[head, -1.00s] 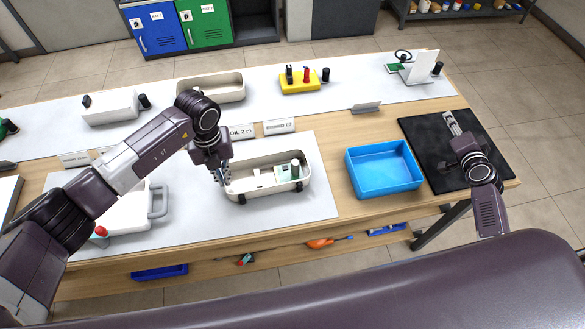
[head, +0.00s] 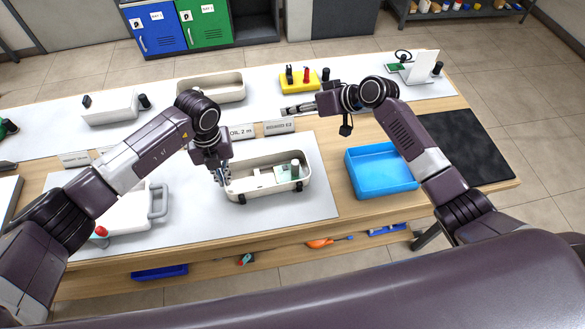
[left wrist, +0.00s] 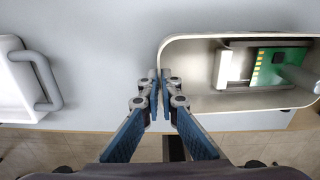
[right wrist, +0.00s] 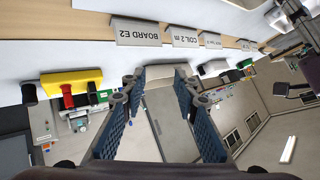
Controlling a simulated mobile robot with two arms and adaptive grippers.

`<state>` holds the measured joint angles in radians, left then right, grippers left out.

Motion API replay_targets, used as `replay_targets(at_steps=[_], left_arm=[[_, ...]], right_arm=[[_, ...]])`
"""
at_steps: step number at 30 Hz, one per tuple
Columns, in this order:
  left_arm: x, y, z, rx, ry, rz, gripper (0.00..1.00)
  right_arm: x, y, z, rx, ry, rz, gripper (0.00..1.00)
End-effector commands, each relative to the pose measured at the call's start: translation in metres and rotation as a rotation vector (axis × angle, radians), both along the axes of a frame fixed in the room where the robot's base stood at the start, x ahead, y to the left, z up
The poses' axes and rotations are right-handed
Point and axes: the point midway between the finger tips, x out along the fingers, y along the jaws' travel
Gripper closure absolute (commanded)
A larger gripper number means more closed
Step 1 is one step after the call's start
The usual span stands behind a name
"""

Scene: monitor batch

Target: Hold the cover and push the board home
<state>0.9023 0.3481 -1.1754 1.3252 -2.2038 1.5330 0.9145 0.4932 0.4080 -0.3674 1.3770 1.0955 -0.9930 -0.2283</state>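The cover (head: 235,195) is a cream, open tray-like shell on the grey mat, with dark clips on its front. Inside it lies the green board (left wrist: 275,68), flat between rails, its gold contacts facing a white connector (left wrist: 232,66); a gap shows between them. The board also shows in the head view (head: 284,174). My left gripper (head: 222,178) is at the cover's left wall, its fingers close together on the rim in the left wrist view (left wrist: 160,80). My right gripper (head: 286,109) is open and empty, above the table behind the cover; its fingers show apart (right wrist: 160,80).
A blue bin (head: 375,178) stands right of the cover, beneath my right arm. A white case with a handle (head: 130,212) is on the left. Behind are label stands (head: 279,126), a second cream shell (head: 212,88) and a yellow block with tools (head: 303,80). A black mat (head: 470,145) lies far right.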

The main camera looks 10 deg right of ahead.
Motion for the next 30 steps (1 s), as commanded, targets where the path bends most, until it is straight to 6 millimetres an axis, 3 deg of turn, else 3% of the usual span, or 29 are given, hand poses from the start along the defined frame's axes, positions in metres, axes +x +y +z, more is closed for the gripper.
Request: replay_targets(at_steps=[1,3,8,12,18,25,30], left_arm=[[0.000,0.000,0.000,0.001,0.000,0.000,1.00],[0.000,0.000,0.000,0.001,0.000,0.000,1.00],[0.000,0.001,0.000,0.001,0.000,0.000,1.00],[0.000,0.001,0.000,0.001,0.000,0.001,1.00],[0.000,0.001,0.000,0.001,0.000,0.000,1.00],[0.000,0.000,-0.001,0.001,0.001,0.000,1.00],[0.000,0.000,-0.001,0.001,0.001,0.000,1.00]], right_arm=[[-0.008,0.023,0.006,-0.062,0.002,0.100,0.72],[-0.025,0.045,0.007,-0.154,0.016,0.233,0.72],[-0.065,0.069,0.005,-0.393,0.053,0.511,0.72],[-0.093,0.064,0.003,-0.608,0.097,0.710,0.72],[-0.116,0.039,0.006,-0.839,0.159,0.880,0.72],[-0.124,0.025,0.005,-0.931,0.193,0.941,0.72],[-0.125,0.024,-0.012,-0.932,0.196,0.940,0.72]])
